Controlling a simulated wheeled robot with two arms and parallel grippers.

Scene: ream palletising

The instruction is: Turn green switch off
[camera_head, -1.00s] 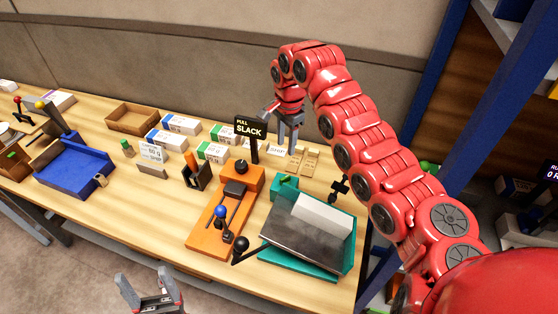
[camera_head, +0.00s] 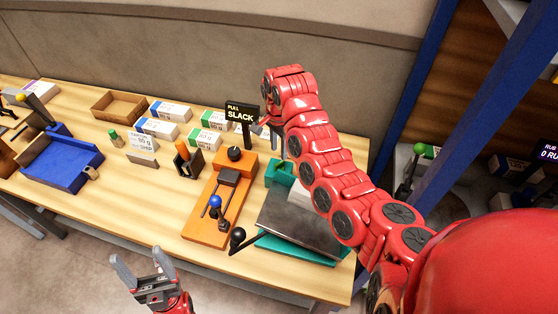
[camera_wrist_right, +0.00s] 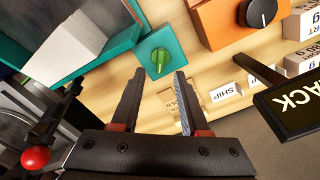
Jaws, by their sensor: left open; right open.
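The teal block (camera_head: 279,172) with the paper tray shows in the head view, partly hidden by my right arm. My right gripper (camera_wrist_right: 157,75) is open, its two fingers to either side below the knob in the wrist view, apart from it and empty. My left gripper (camera_head: 146,259) is open and empty, in front of the table edge.
A black "PULL SLACK" sign (camera_head: 241,113) stands close to my right gripper. An orange machine (camera_head: 208,218) with a black knob and blue-tipped lever is left of the teal unit. A blue tray (camera_head: 62,165) and paper packs (camera_head: 171,111) lie further left.

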